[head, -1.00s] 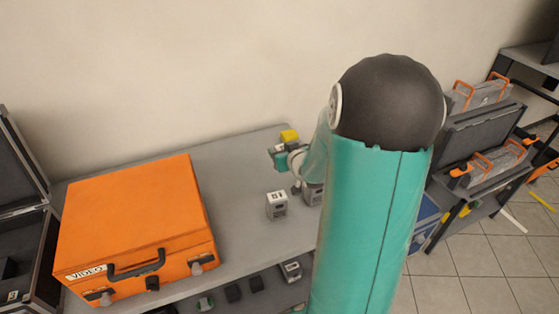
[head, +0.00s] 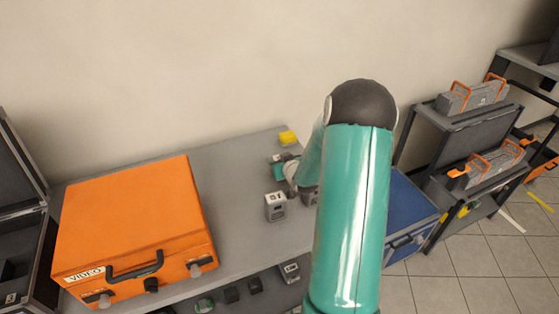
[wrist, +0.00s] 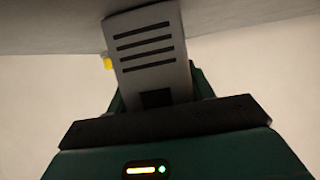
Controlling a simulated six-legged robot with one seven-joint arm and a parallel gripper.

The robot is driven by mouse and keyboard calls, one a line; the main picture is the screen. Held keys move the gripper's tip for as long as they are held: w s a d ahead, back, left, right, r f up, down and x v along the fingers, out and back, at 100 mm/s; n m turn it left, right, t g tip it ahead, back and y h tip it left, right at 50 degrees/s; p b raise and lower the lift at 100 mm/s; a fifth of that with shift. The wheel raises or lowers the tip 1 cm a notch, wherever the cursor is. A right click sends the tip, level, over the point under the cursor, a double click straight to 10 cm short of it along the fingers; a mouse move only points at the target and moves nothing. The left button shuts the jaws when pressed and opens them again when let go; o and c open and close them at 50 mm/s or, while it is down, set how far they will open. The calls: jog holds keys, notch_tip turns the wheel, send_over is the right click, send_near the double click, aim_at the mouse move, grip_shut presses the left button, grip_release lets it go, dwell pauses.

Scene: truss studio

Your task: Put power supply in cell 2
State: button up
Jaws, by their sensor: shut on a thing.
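My gripper (head: 282,160) is over the far right end of the grey table, partly hidden by my arm. In the wrist view my gripper (wrist: 158,105) is shut on a grey box with dark slots (wrist: 148,42), which seems to be the power supply. In the head view the held box is too small and covered to make out clearly. A numbered cell 2 cannot be picked out. An open dark case (head: 30,240) with a dark lining stands at the left edge; its inside is only partly in view.
A closed orange case marked VIDEO (head: 135,220) fills the table's left part. A grey labelled block (head: 275,207) and another (head: 309,196) stand near my gripper. A yellow block (head: 288,137) lies at the back. A blue case (head: 405,205) is right of the table (head: 245,235).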

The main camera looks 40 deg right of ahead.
jog(key=shift+f, duration=0.1)
jog(key=o, duration=1.2)
jog(key=shift+c, duration=0.2)
